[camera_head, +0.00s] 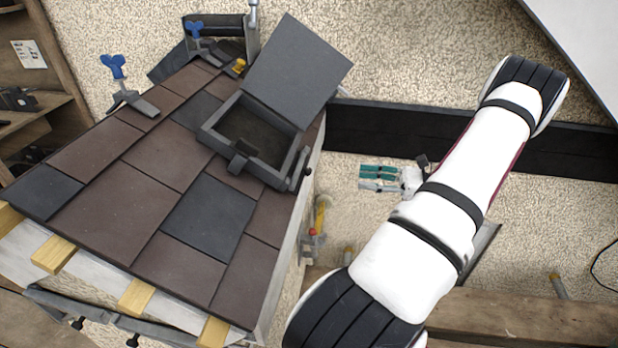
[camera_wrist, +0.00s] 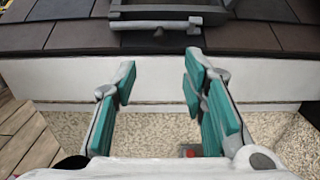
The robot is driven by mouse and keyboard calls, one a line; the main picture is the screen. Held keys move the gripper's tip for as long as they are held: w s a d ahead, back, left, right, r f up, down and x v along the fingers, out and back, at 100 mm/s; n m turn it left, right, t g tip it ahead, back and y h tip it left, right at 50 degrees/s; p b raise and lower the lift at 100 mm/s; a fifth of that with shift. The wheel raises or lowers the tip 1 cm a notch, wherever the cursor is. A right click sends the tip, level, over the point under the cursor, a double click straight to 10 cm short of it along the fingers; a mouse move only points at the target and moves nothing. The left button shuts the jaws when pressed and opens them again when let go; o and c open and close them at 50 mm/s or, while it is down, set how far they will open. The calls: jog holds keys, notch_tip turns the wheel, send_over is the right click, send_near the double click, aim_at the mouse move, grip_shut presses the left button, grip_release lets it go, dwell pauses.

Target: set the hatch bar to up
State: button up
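The dark grey roof hatch (camera_head: 207,132) is set in the tiles, with its lid (camera_head: 297,72) standing open and tilted back. The hatch bar (camera_wrist: 155,25) shows in the wrist view as a light grey bar lying level along the hatch's near side, with a small dark knob below its middle. In the head view the bar (camera_head: 300,168) is on the hatch's right side, small and seen at a slant. My gripper (camera_head: 378,178) is right of the roof edge, apart from the bar. In the wrist view my gripper (camera_wrist: 158,76) is open and empty, its teal fingers pointing toward the roof.
Brown and dark tiles (camera_head: 168,163) cover the sloping roof. The roof's pale side wall (camera_wrist: 160,80) faces my gripper. Blue-handled tools (camera_head: 118,68) stand at the roof's upper left. A dark beam (camera_head: 365,126) runs along the wall behind my arm. Gravelly floor lies between roof and gripper.

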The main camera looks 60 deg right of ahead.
jog(key=x, duration=1.3)
jog(key=shift+w+b, duration=0.3)
jog(key=shift+b, duration=0.1)
jog(key=shift+a, duration=0.15)
grip_shut()
